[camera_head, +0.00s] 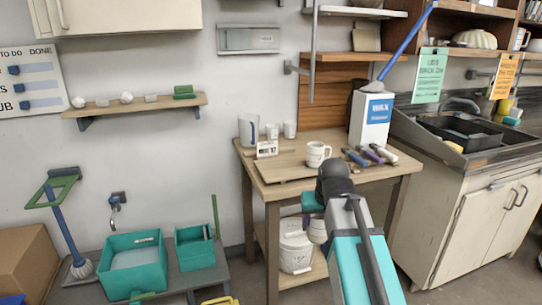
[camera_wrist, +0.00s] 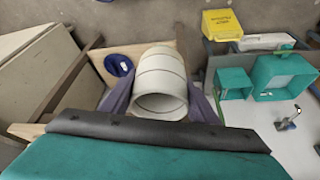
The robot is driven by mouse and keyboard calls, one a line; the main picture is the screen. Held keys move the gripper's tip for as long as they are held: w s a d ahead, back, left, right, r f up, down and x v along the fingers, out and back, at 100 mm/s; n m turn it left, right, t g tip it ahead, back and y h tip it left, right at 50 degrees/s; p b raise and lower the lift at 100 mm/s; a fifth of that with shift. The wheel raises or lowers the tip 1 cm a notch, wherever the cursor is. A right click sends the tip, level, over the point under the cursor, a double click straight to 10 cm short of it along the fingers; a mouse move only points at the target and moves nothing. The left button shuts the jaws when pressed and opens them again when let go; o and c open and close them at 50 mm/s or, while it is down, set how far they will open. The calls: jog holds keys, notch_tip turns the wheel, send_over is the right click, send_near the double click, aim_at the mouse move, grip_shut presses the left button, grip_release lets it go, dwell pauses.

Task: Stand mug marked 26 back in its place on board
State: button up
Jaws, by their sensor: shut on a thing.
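A white mug (camera_head: 317,153) stands upright on the wooden board (camera_head: 283,168) on the table. I cannot read a number on it. My gripper (camera_wrist: 160,100) is shut on a white, ribbed round vessel (camera_wrist: 160,72), its purple fingers on both sides and its open end facing the wrist camera. No handle or number shows on this vessel, so I cannot tell if it is mug 26. In the head view, my gripper is low in front of the table, partly hidden by my arm, and a white vessel (camera_head: 318,231) shows beneath it.
A small sign (camera_head: 267,149) stands at the board's back left. Brushes (camera_head: 372,156) lie right of the mug, near a white box (camera_head: 372,120). A white bucket (camera_head: 295,252) stands on the lower shelf. Teal tubs (camera_head: 134,265) are at left.

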aim_at(317, 222)
jog(key=p+v, duration=0.3)
jog(key=v, duration=0.2)
jog(key=shift+s+r+p, duration=0.1)
jog(key=shift+r+p, duration=0.2)
jog(key=shift+r, duration=0.05)
jog(key=shift+s+r, duration=0.15)
jog(key=shift+r, duration=0.05)
